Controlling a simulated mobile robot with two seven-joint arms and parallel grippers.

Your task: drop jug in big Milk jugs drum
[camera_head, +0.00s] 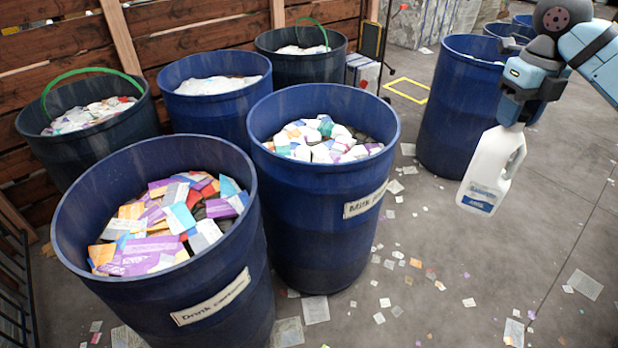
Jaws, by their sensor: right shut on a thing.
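A white milk jug (492,170) with a handle and a blue label hangs from my right gripper (517,118) at the upper right. The gripper is shut on the jug's top, and the jug is tilted a little. The big blue Milk jugs drum (322,225) stands left of the jug, near the middle, with a label on its front. It holds many white jugs and cartons with coloured parts. The jug is apart from this drum, to the right of its rim. My left gripper is not in view.
A blue Drink cartons drum (185,310) stands at the front left. More drums stand behind: one blue (213,112), two dark (60,160) (300,64), and a blue one (455,120) behind the jug. Scraps litter the grey floor (450,270), otherwise open at the lower right.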

